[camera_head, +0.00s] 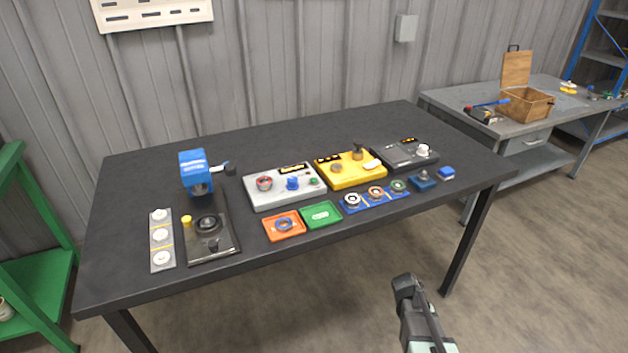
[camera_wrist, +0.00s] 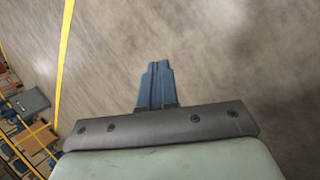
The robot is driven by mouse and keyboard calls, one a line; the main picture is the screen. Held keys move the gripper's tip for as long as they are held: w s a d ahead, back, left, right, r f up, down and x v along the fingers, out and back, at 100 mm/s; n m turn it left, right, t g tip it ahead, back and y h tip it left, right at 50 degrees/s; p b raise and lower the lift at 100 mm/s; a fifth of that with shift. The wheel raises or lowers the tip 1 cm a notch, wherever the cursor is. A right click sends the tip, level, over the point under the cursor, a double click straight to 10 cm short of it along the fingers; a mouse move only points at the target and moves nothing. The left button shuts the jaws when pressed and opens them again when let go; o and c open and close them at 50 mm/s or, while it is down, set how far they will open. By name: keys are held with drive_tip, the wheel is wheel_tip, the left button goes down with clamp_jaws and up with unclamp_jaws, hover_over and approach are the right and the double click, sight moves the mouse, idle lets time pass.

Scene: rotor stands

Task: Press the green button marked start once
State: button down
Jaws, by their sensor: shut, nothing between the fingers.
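A light grey control box (camera_head: 270,198) stands on the dark table. On its top are a red button (camera_head: 264,183), a blue knob (camera_head: 292,183) and a small green button (camera_head: 314,182) at the right. Any lettering by the green button is too small to read. My gripper (camera_head: 404,284) is in front of the table, over the floor, well apart from the box. In the wrist view my gripper (camera_wrist: 157,68) is shut and empty, with only floor behind it.
A yellow box (camera_head: 343,183) and a dark box (camera_head: 393,161) stand right of the grey box. An orange tray (camera_head: 270,237), a green tray (camera_head: 334,220) and a blue ring holder (camera_head: 366,202) lie in front. A blue press (camera_head: 194,161) stands at left. The table's back is clear.

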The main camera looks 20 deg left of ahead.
drive_tip(key=w+a+r+t+h, duration=0.1)
drive_tip(key=w+a+r+t, duration=0.1)
drive_tip(key=w+a+r, duration=0.35)
drive_tip(key=w+a+r+t+h, duration=0.1)
drive_tip(key=w+a+r, duration=0.1)
drive_tip(key=w+r, duration=0.6)
wheel_tip(320, 180, up, 31)
drive_tip(key=t+y, duration=0.3)
drive_tip(key=t, duration=0.3)
hover_over(311, 180)
drive_tip(key=shift+n, duration=0.4)
drive_tip(key=shift+f, duration=4.35)
